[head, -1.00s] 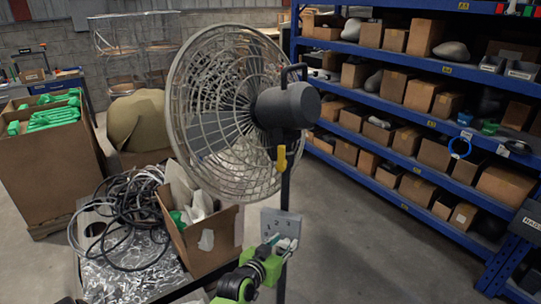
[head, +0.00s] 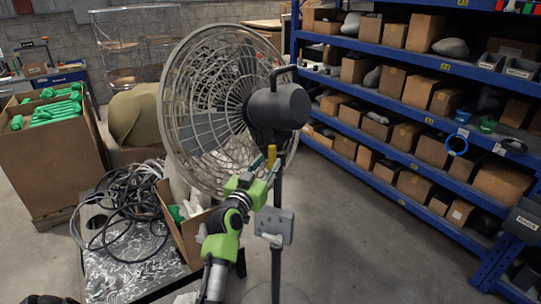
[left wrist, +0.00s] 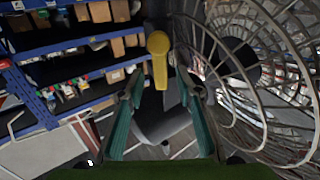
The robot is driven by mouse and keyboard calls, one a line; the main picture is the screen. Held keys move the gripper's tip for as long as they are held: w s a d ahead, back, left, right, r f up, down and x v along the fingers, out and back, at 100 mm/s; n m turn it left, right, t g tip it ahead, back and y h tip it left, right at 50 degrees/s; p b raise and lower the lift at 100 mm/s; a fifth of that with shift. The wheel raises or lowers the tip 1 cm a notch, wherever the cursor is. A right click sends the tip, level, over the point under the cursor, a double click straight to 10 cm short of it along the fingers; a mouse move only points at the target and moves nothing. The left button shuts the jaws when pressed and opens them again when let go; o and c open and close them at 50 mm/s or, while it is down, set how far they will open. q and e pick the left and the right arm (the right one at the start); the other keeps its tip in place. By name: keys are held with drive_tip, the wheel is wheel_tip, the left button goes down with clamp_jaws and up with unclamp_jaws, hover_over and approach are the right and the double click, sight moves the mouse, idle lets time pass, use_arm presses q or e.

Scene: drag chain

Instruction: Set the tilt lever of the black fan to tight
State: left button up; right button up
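The black fan stands upright on a dark pole, with its round wire cage (head: 190,130) facing left and its dark motor housing (head: 282,106) behind it. The yellow tilt lever (head: 271,154) hangs below the housing. My left gripper (head: 268,170) is just below the lever, partly hiding it. In the left wrist view the lever (left wrist: 159,62) points down between the tips of my open left gripper (left wrist: 160,88), with a gap visible on both sides. The cage (left wrist: 265,75) is close on the right there. My right gripper is not in view.
A grey box (head: 283,225) is fixed on the fan pole. Left of it are an open carton (head: 178,232) and a metal-topped table (head: 135,268) with black cables (head: 110,205). Blue shelving (head: 440,135) with boxes lines the right; the floor between is clear.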

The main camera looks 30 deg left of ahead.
sight(270, 158)
use_arm(q)
drive_tip(key=shift+x, duration=1.75)
clamp_jaws()
drive_tip(key=shift+a, duration=0.1)
